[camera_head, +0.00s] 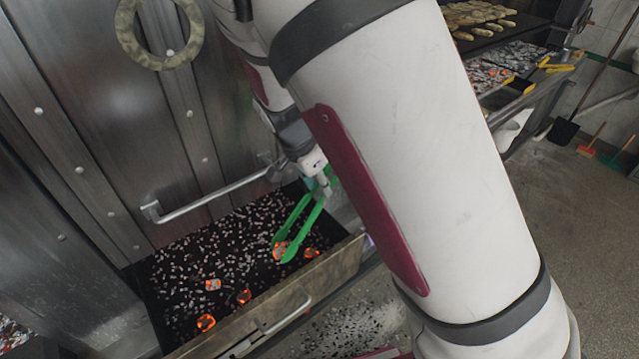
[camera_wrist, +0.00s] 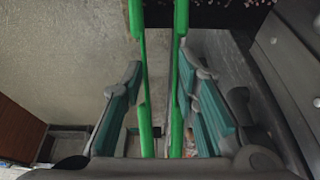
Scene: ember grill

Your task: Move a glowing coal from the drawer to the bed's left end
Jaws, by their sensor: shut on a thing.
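My gripper (camera_head: 322,178) is shut on green tongs (camera_head: 303,216), which point down into the open drawer (camera_head: 330,262). In the wrist view the tongs (camera_wrist: 141,80) run between my gripper's fingers (camera_wrist: 160,128). A glowing orange coal (camera_head: 279,250) lies at the tong tips; I cannot tell whether they pinch it. Other glowing coals lie on the dark bits in the drawer: one right of the tips (camera_head: 311,253), and several to the left (camera_head: 213,285), (camera_head: 244,296), (camera_head: 206,322). The grill's ember bed (camera_head: 488,76) shows at the upper right, partly hidden by my arm.
A drawer handle (camera_head: 285,315) sticks out at the front, and a long bar handle (camera_head: 215,196) crosses the metal door behind. A rack with food (camera_head: 475,18) is above the bed. A shovel (camera_head: 563,130) and brushes (camera_head: 590,140) stand at the right. Ash lies on the floor.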

